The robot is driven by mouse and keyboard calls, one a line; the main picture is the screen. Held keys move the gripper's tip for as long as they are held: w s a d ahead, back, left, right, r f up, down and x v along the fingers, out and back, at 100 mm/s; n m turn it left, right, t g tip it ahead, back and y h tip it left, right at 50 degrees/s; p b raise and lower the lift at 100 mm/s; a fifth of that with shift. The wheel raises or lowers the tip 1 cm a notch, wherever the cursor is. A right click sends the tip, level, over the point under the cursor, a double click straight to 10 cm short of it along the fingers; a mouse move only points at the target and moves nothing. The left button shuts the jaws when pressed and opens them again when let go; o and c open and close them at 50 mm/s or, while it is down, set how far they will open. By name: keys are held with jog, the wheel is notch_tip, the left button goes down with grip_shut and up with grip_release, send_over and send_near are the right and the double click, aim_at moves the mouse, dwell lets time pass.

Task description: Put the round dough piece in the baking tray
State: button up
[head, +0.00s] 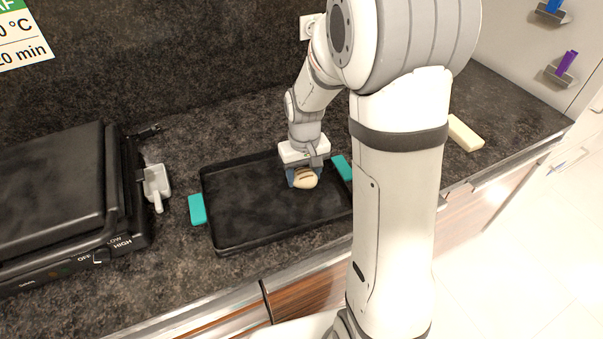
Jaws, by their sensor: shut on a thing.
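The round dough piece (306,181) is pale with dark score marks on top. My gripper (304,174) is shut on it, at the right part of the black baking tray (235,237). The dough is over the tray's inside, near its right end; I cannot tell whether it touches the tray floor. The tray lies on the counter and has a teal handle on the left (197,209) and another on the right (342,168). My arm hides the tray's right front corner.
A black grill (60,190) with a control panel stands at the left. A small white cup-like item (156,182) sits between grill and tray. A pale long block (464,133) lies on the counter at right. The dark counter (185,257) ends at a front edge.

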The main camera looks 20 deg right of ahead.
aim_at(304, 173)
jog(key=shift+s+f, duration=0.1)
jog(key=shift+f, duration=0.15)
jog(key=o, duration=1)
notch_tip(304, 173, up, 11)
jog(key=s+r+m+t, duration=0.1)
jog(key=s+r+t, duration=0.1)
jog(key=s, duration=1.5)
jog(key=shift+s+r+t+b, duration=0.15)
jog(key=shift+r+t+b, duration=0.2)
jog(key=shift+r+t, duration=0.1)
